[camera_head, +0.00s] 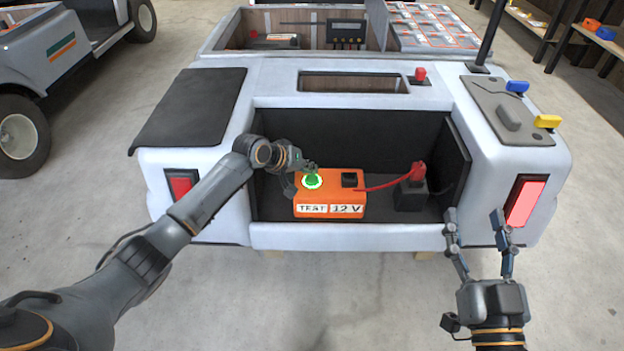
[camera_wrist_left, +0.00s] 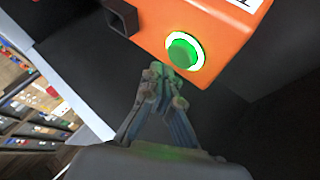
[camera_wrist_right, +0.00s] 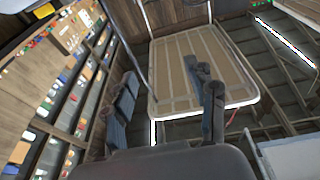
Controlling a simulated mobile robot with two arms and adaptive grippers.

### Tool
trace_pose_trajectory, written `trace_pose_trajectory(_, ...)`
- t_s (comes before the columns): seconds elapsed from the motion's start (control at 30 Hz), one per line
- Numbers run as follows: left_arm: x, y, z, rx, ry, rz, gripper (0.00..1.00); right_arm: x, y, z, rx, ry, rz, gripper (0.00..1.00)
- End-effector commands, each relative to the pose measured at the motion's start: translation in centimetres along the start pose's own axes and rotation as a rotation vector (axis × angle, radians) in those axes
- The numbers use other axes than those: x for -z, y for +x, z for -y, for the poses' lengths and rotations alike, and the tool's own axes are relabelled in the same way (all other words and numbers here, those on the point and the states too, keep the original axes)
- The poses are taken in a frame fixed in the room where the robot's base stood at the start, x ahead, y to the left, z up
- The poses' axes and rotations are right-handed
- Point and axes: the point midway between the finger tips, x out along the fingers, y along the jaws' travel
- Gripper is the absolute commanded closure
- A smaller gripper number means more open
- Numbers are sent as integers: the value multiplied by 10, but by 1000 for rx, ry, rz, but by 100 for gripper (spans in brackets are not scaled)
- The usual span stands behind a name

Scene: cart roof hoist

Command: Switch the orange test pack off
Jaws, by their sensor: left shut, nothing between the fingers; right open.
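The orange test pack (camera_head: 330,193), labelled "TEST 12 V", sits in the open rear bay of the cart. Its round green button (camera_head: 312,181) has a bright lit ring; the button (camera_wrist_left: 184,53) also shows in the left wrist view. My left gripper (camera_head: 309,167) is shut and empty, its tips at the button; in the left wrist view the tips (camera_wrist_left: 164,72) lie just beside the button's edge. I cannot tell if they touch it. My right gripper (camera_head: 477,217) is open and empty in front of the cart, near the lit right tail light (camera_head: 525,200).
A red lead runs from the pack to a red-capped dark block (camera_head: 411,193) in the bay. The bay's front lip (camera_head: 345,236) and side walls bound the space. A red knob (camera_head: 420,75), blue lever (camera_head: 517,86) and yellow lever (camera_head: 547,121) stand on the cart top.

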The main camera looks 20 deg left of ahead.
Motion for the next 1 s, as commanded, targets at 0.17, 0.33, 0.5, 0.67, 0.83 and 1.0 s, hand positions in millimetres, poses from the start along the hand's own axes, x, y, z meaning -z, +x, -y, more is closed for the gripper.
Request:
trace_pose_trajectory(0.17, 0, 0, 0, 0, 0, 0, 100, 0, 0, 0, 0, 0, 1, 43)
trace_pose_trajectory(0.33, 0, 0, 0, 0, 0, 0, 100, 0, 0, 0, 0, 0, 2, 43)
trace_pose_trajectory(0.5, -3, 4, 3, 1, -2, 1, 100, -5, 0, 0, 0, 0, 31, 43)
trace_pose_trajectory(0.67, -5, 6, 5, 0, -1, 0, 100, -11, -1, -1, -2, 0, 61, 43)
trace_pose_trajectory(0.83, -5, 6, 5, 0, 0, 0, 100, -11, -1, -1, -3, 0, 62, 43)
trace_pose_trajectory(1.0, -5, 6, 5, 0, 0, 0, 100, -11, -1, -1, -3, -1, 59, 43)
